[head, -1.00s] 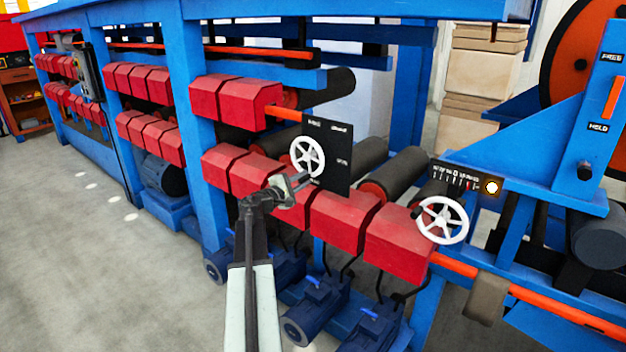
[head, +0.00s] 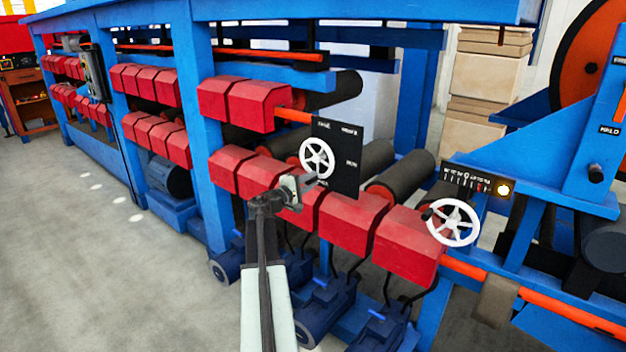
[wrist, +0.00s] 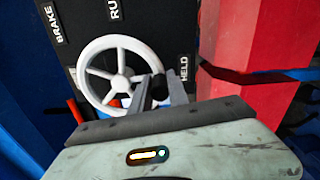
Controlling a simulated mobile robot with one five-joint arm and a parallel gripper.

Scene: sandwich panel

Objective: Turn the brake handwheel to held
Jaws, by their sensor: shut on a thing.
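The brake handwheel (head: 317,158) is a white spoked wheel on a black panel (head: 347,140). In the wrist view the handwheel (wrist: 84,82) fills the upper middle, and the panel carries the labels BRAKE, RUN and HELD. The HELD label (wrist: 184,68) is right of the wheel. My gripper (head: 314,181) is at the wheel's lower edge in the head view. In the wrist view my gripper (wrist: 161,88) is shut on a dark knob at the wheel's right side, below and left of HELD. The fingers hide part of the rim. I see no clear pointer.
A second white handwheel (head: 453,223) with a dark knob stands right, below a scale panel with a lit lamp (head: 502,189). Red blocks (head: 352,221) and blue frame posts crowd around my arm. Open floor (head: 150,290) lies to the left.

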